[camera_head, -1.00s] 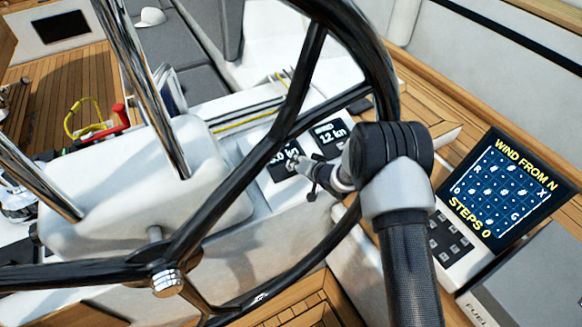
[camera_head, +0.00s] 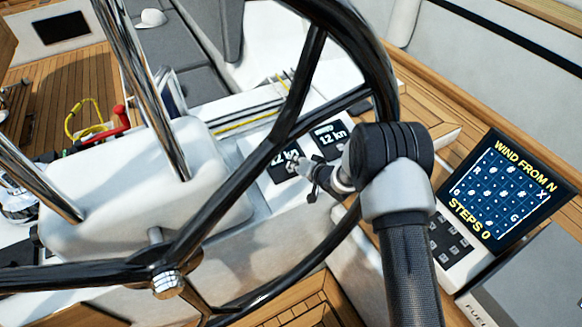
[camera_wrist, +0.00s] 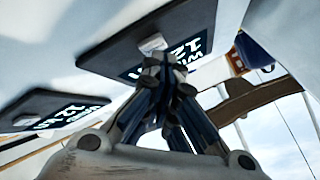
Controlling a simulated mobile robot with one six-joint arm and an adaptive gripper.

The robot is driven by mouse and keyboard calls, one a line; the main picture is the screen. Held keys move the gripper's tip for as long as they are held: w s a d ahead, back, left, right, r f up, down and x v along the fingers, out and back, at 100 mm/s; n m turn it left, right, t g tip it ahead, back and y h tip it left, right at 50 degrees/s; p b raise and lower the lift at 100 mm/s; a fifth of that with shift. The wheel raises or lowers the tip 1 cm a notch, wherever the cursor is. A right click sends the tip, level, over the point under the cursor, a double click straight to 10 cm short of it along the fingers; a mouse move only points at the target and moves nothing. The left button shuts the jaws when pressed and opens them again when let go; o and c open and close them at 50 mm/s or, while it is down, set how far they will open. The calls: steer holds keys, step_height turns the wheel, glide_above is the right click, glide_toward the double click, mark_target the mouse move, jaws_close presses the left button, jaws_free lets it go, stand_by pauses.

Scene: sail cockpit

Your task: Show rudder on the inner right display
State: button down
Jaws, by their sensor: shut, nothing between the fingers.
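Two small dark displays are set in the white console beyond the wheel. The nearer display (camera_head: 281,176) reads a partly hidden "12 kn". The farther display (camera_head: 328,135) reads "12 kn". I cannot tell from the pictures which one is called inner right. My gripper (camera_head: 296,165) is shut and empty, over the nearer display. In the wrist view the gripper (camera_wrist: 165,66) has its tips beside a pale button (camera_wrist: 152,43) on a display (camera_wrist: 105,60) with upside-down text like "WIND 12". I cannot tell if they touch. Another display (camera_wrist: 45,108) also shows 12.
Steel rails (camera_head: 147,85) stand at left. At right, a tilted screen (camera_head: 505,190) reads "WIND FROM N" and "STEPS 0", with a keypad (camera_head: 450,240) beside it.

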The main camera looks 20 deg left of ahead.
steer(key=shift+d+r, duration=0.1)
steer(key=shift+r, duration=0.4)
steer(key=r+p, duration=0.3)
steer(key=s+d+r+p, duration=0.1)
steer(key=shift+r, duration=0.4)
steer(key=shift+w, duration=0.1)
stand_by(1.6)
